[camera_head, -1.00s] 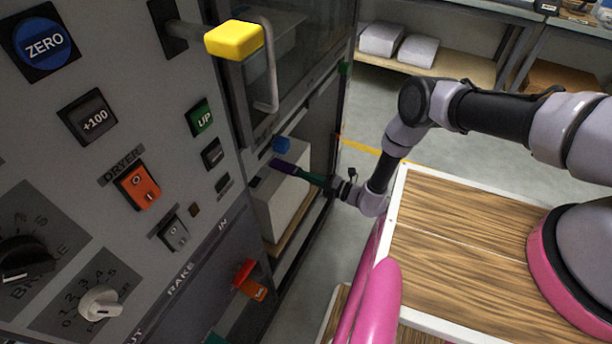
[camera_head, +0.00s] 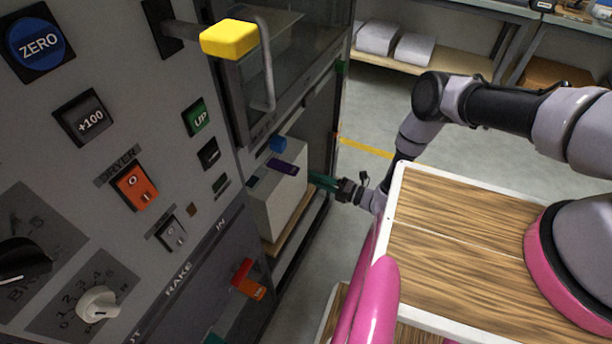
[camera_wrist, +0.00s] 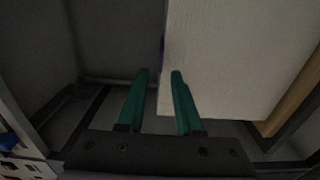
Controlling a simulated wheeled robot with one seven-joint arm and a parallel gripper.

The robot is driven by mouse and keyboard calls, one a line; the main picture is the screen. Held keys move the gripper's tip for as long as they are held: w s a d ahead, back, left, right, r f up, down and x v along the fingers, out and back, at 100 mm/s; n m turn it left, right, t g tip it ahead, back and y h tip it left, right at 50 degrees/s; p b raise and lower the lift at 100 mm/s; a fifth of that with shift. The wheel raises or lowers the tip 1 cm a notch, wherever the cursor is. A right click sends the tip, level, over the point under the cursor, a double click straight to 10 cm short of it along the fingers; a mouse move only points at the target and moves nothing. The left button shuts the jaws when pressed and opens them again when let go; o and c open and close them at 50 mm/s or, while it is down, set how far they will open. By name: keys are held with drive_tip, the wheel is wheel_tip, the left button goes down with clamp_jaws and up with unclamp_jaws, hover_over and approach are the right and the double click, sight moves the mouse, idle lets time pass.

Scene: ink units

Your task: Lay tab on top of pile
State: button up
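The purple tab (camera_head: 283,167) lies on top of the white pile (camera_head: 278,209), extending toward its right edge. The pile stands inside the machine's lower bay. My gripper (camera_head: 314,178) is just right of the tab, with a small gap between them. In the wrist view the green fingers of my gripper (camera_wrist: 159,74) stand apart with nothing between them. The pile (camera_wrist: 235,60) fills the upper right there, and a sliver of the purple tab (camera_wrist: 162,46) shows beyond the fingertips. Most of the tab is hidden in that view.
The pile rests on a wooden board (camera_head: 283,239). A blue block (camera_head: 278,144) is just above it. The machine's control panel (camera_head: 130,240) fills the left. My wood-topped base is at the right. Open floor (camera_head: 360,120) lies behind my arm.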

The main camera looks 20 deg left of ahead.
drive_tip(key=d, duration=0.7)
drive_tip(key=w+a+r+n+g, duration=0.1)
drive_tip(key=w+r+n+g, duration=0.3)
drive_tip(key=r, duration=0.6)
drive_tip(key=w+a+r+n+g, duration=0.1)
drive_tip(key=w+r+n, duration=0.4)
drive_tip(key=r, duration=0.4)
drive_tip(key=w+d+r+n+g+h, duration=0.1)
drive_tip(key=w+d+r+n+h, duration=0.25)
drive_tip(key=r, duration=0.75)
drive_tip(key=d+r+n+g+h, duration=0.2)
drive_tip(key=d+r+n, duration=0.2)
drive_tip(key=r+n, duration=0.55)
drive_tip(key=s+d+r+n+t+h, duration=0.2)
drive_tip(key=s+d+r, duration=0.1)
drive_tip(key=d+r, duration=0.55)
drive_tip(key=s+d+r+n+t+h, duration=0.25)
drive_tip(key=d+r, duration=0.35)
drive_tip(key=r, duration=0.6)
drive_tip(key=s+d+r+n+t+h, duration=0.3)
drive_tip(key=s+d+r+t, duration=0.1)
drive_tip(key=d, duration=0.5)
drive_tip(key=s+d+r+n+t+h, duration=0.3)
drive_tip(key=s+d+r+t, duration=0.2)
drive_tip(key=s+d+r, duration=0.2)
drive_tip(key=shift+s+d, duration=0.75)
drive_tip(key=shift+d, duration=0.4)
